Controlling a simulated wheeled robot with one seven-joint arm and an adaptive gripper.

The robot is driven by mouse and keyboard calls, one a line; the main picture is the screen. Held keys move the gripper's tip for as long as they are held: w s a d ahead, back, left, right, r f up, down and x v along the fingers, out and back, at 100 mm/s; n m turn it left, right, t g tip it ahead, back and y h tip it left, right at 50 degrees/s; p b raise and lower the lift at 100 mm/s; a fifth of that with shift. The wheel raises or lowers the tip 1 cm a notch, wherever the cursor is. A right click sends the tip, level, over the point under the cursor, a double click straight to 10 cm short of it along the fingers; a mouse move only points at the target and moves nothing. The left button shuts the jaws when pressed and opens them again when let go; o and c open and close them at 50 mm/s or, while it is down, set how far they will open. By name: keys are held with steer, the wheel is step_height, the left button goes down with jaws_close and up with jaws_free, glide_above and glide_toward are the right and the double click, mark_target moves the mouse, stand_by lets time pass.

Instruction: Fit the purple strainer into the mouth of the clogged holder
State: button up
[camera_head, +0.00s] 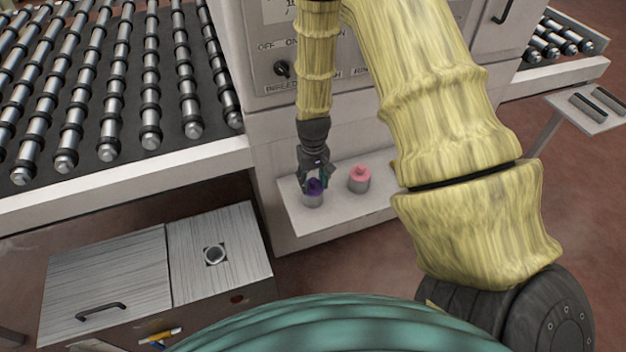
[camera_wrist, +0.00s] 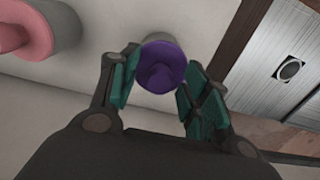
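The purple strainer (camera_head: 314,187) sits on a light grey cylinder (camera_head: 312,200) on a small white shelf. In the wrist view the strainer (camera_wrist: 162,66) lies between the green-padded fingertips of my gripper (camera_wrist: 160,72). My gripper (camera_head: 313,180) points down over it in the head view. The fingers are apart, one on each side, with narrow gaps beside the strainer; no firm grip shows. A round mouth (camera_head: 214,254) in a dark square stands open in the top of a brushed metal box; it looks like the holder. It also shows in the wrist view (camera_wrist: 289,70). Its inside is unclear.
A pink-topped cylinder (camera_head: 359,180) stands right of the strainer on the shelf (camera_head: 335,212). The metal box (camera_head: 105,275) has a black handle and stands lower left. A roller conveyor (camera_head: 110,90) overhangs behind it. The machine panel (camera_head: 300,65) rises behind my gripper.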

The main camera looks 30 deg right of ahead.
steer(key=shift+r, duration=0.1)
step_height(320, 180, up, 12)
stand_by(0.8)
stand_by(0.5)
